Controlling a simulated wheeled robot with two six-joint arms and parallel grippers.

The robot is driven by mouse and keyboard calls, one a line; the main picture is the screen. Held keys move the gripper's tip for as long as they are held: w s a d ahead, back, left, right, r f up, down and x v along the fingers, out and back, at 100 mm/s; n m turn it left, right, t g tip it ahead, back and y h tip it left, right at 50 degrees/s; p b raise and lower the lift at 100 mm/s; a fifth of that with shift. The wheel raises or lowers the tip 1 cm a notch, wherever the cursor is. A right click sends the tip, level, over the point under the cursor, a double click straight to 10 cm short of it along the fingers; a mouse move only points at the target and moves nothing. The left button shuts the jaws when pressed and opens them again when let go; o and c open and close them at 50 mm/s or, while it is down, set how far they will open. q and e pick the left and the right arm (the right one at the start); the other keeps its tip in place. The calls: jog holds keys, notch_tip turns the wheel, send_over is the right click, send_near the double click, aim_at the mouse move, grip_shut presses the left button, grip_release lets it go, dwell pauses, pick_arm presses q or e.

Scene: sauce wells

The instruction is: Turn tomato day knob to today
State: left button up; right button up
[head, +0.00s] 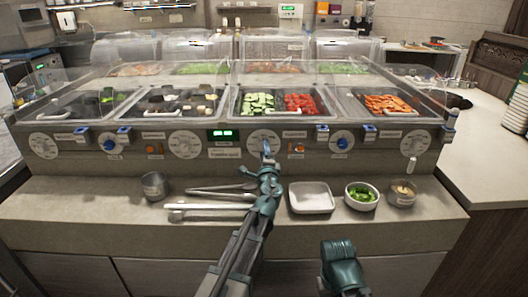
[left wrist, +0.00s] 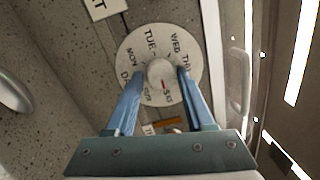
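The day knob (left wrist: 160,72) is a pale round dial with day names around it and a raised white hub. A red mark on the hub points toward the bottom of the picture in the left wrist view. In the head view the dial (head: 258,137) sits on the counter's front panel, partly behind my left gripper (head: 265,148). The blue fingers of my left gripper (left wrist: 163,75) stand on both sides of the hub, very close to it. Whether they press on it cannot be told. My right gripper's fingers are not in view.
Similar dials (head: 185,144) and blue knobs (head: 342,141) line the panel, with a green-lit display (head: 222,134) left of the dial. Below are tongs (head: 215,188), a metal cup (head: 154,186), a white tray (head: 311,197) and a bowl of greens (head: 362,195).

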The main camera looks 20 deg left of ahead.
pick_arm(q)
jog(key=shift+o, duration=1.1)
jog(key=r+v, duration=0.1)
jog(key=v, duration=1.2)
jog(key=shift+s+f+b, duration=0.4)
jog(key=shift+f+b, duration=0.05)
jog(key=shift+f, duration=0.1)
jog(key=shift+d, duration=0.1)
